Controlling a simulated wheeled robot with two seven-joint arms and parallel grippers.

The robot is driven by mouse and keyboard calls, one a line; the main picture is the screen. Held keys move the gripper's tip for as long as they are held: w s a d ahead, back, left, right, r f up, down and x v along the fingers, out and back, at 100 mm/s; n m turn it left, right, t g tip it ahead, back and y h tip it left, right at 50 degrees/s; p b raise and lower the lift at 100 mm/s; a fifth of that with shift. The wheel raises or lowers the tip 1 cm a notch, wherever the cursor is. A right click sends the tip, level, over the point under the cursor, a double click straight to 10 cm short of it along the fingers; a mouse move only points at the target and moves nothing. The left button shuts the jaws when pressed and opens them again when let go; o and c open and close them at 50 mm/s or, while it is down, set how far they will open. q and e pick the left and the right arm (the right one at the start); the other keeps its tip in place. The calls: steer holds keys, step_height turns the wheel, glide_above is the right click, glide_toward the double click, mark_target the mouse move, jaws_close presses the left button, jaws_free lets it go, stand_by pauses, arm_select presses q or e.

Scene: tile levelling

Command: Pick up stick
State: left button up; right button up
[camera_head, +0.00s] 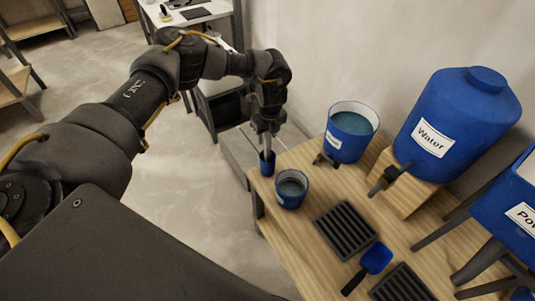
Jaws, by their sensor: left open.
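My left gripper (266,142) points down above a small blue holder (267,167) at the table's left corner. Its jaws are open, and the fingertips are at or just above the holder's mouth. Thin stick-like shapes (247,137) lean out near the holder, partly hidden by the gripper. I cannot tell whether the fingers touch a stick. My right gripper is not in view.
On the wooden table (290,235) stand a blue cup (291,188), a larger blue bucket (350,132), a blue water tank (455,125) with a tap, a dark grate (345,229) and a blue scoop (376,258). A wall rises behind.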

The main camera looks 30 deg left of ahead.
arm_select(q)
steer(key=shift+f, duration=0.4)
steer(key=shift+c, duration=0.3)
jaws_close()
steer(key=shift+r, duration=0.15)
